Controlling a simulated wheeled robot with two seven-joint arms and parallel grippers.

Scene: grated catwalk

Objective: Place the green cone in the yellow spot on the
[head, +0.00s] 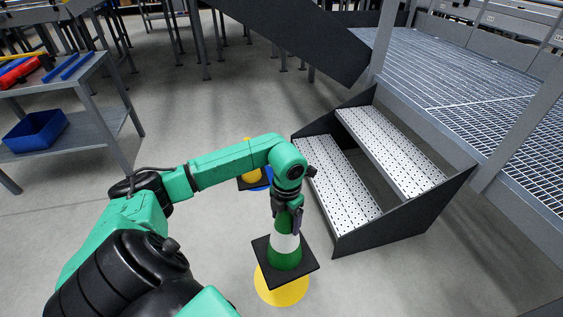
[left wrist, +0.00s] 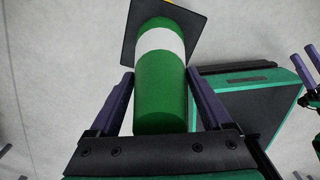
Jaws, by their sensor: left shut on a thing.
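The green cone (head: 285,258) has a white band and a square black base. My left gripper (head: 287,212) is shut on its upper part, fingers pointing down. In the left wrist view the cone (left wrist: 160,85) stands between the two purple fingers of the gripper (left wrist: 160,108). The yellow spot (head: 282,291) is a flat disc on the floor; the cone's base covers its far part in the head view. I cannot tell whether the base touches the floor.
A yellow cone (head: 251,175) stands on a blue spot (head: 265,180) behind my left arm. Metal steps (head: 345,190) with black sides rise to a grated catwalk (head: 460,90) at the right. A shelf table (head: 75,137) with a blue bin (head: 36,130) stands at the left.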

